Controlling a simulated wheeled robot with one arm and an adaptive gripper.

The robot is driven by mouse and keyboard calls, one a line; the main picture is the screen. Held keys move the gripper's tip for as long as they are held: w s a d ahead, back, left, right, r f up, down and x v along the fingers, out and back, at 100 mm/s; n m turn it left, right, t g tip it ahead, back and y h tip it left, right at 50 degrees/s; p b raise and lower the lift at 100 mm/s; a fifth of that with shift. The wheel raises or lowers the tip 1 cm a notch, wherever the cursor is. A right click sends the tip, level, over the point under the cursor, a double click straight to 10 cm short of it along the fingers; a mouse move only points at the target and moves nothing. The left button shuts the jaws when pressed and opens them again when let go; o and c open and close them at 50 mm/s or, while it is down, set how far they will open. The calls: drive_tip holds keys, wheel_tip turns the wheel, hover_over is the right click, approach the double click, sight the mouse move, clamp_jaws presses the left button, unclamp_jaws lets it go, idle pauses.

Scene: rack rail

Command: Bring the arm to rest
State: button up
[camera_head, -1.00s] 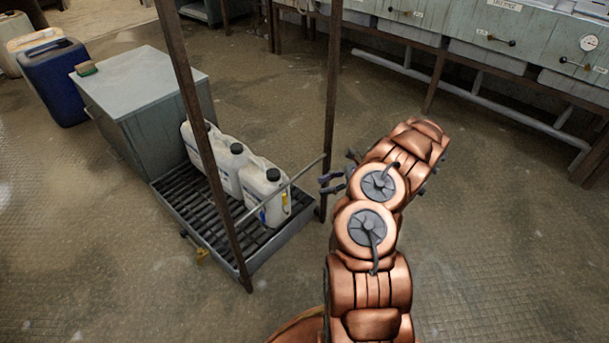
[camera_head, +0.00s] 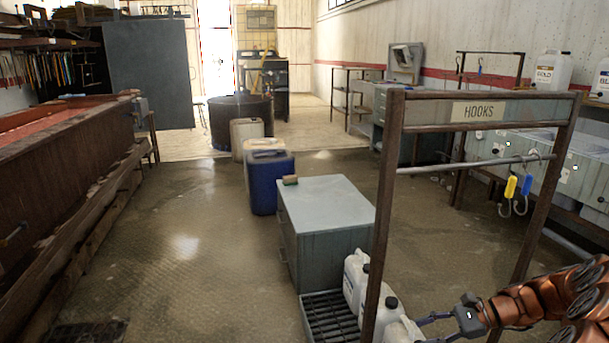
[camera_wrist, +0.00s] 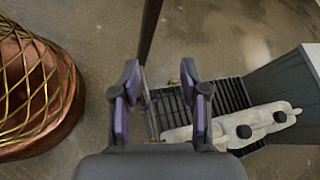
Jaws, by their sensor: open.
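My copper arm reaches in from the lower right of the head view. My gripper (camera_head: 428,328) is at its end, partly cut off by the bottom edge, close to the rack's front post and the white jugs. In the wrist view my gripper (camera_wrist: 160,76) has its two purple-padded fingers spread apart with nothing between them. Beyond the fingers lie the slatted tray (camera_wrist: 228,94) and white jugs (camera_wrist: 225,132). I cannot tell the distance from the gripper to the rack or jugs.
The rack's front post (camera_head: 383,215) and rail (camera_head: 460,162) stand near my arm. A yellow hook (camera_head: 510,187) and blue hook (camera_head: 527,185) hang on the rail. A grey cabinet (camera_head: 325,205) and blue canister (camera_head: 268,180) stand behind. Open floor (camera_head: 190,260) lies left.

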drive_tip(key=s+a+r+n+g+h+p, duration=0.2)
drive_tip(key=s+a+r+n+p, duration=0.45)
drive_tip(key=r, duration=0.45)
drive_tip(key=s+a+r+n+g+h+p, duration=0.3)
drive_tip(key=s+a+r+p, duration=0.3)
drive_tip(key=a+r, duration=0.4)
drive_tip(key=s+d+r+n+h+p, duration=0.2)
drive_tip(key=s+r+p, duration=0.3)
drive_tip(key=s, duration=0.5)
drive_tip(key=s+d+r+n+t+h+p, duration=0.1)
drive_tip(key=s+r+n+h+p, duration=0.3)
drive_tip(key=s+r, duration=0.5)
drive_tip(key=s+d+h+p, duration=0.1)
drive_tip(key=s+p, duration=0.1)
drive_tip(key=shift+d+r+p, duration=0.25)
drive_tip(key=shift+d+p, duration=0.05)
drive_tip(key=shift+d, duration=0.1)
drive_tip(key=shift+n, duration=0.25)
